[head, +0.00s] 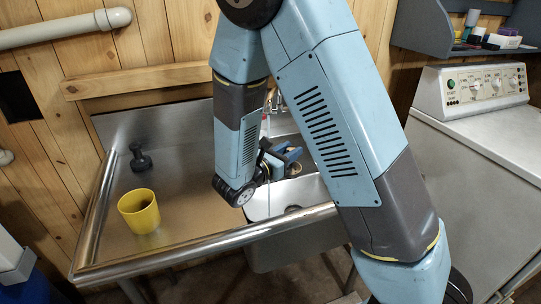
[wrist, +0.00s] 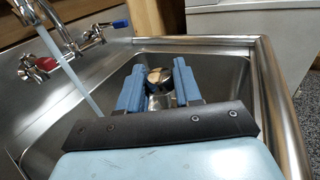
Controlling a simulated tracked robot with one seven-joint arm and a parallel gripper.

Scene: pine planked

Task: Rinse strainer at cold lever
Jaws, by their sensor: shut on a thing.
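My gripper (wrist: 160,92) is shut on the strainer (wrist: 158,78), a small metallic piece between its blue fingers, over the sink basin. The fingers hide part of it. In the head view my gripper (head: 282,158) is partly behind my own arm, and the strainer is hard to make out. The cold lever (wrist: 121,23) with a blue end is at the back of the sink, at the upper left in the wrist view. Water (wrist: 82,88) runs from the spout (wrist: 52,22). The stream falls left of the gripper, apart from the strainer in that view.
A red-marked lever (wrist: 40,68) is left of the spout. A yellow cup (head: 139,211) and a dark dumbbell-shaped object (head: 140,158) stand on the drainboard (head: 185,190). The sink's raised metal rim (head: 210,243) runs along the front. A white appliance (head: 480,140) stands at right.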

